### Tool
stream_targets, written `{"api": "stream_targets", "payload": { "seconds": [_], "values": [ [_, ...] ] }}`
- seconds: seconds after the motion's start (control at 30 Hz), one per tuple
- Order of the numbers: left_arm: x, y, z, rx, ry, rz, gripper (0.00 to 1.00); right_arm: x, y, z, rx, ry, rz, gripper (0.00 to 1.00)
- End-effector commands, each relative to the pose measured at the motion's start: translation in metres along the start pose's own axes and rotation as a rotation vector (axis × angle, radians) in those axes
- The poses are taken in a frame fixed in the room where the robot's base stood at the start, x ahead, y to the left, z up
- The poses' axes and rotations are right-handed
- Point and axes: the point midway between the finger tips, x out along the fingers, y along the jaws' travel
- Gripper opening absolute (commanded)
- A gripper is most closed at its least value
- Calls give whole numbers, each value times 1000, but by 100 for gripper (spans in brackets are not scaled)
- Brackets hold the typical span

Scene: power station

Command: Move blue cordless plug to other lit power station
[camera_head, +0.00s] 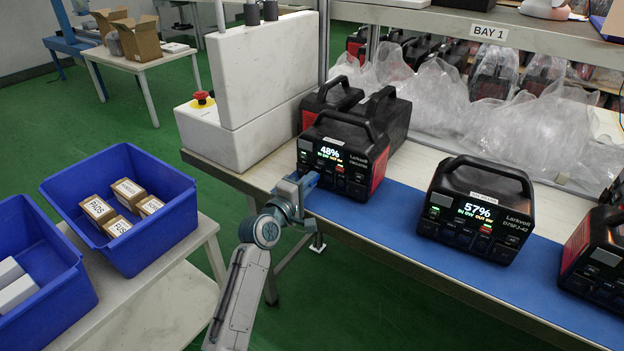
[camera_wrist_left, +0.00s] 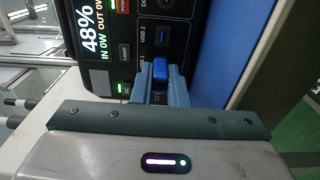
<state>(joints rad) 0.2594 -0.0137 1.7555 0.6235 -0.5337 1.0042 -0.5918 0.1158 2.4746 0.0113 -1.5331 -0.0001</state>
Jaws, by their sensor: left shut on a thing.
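The left lit power station (camera_head: 383,150) reads 48% and stands on the bench. The other lit power station (camera_head: 510,190) reads 57% and stands to its right. My left gripper (camera_head: 306,183) is at the lower front panel of the 48% station. In the left wrist view, its fingers (camera_wrist_left: 160,85) are shut on the blue cordless plug (camera_wrist_left: 160,70), right at that station's panel (camera_wrist_left: 125,50). I cannot tell whether the plug sits in a socket. In the head view the plug is mostly hidden by the gripper. My right gripper is out of view.
Another power station (camera_head: 594,255) is cut off at the right edge, and a dark one (camera_head: 400,112) stands behind the 48% station. The blue mat (camera_head: 395,218) is clear between the two lit stations. A white box unit with a red button (camera_head: 203,98) stands left. Blue bins (camera_head: 175,185) sit lower left.

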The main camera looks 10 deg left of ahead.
Motion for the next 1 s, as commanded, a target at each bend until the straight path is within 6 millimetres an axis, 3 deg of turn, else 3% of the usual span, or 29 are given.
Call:
{"api": "stream_targets", "payload": {
  "seconds": [0.37, 1.0],
  "values": [
    [-3, 0, 0, 0, 0, -2, 0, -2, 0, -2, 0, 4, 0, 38],
    [-29, 0, 0, 0, 0, -1, 0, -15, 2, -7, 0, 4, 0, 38]
  ]
}}
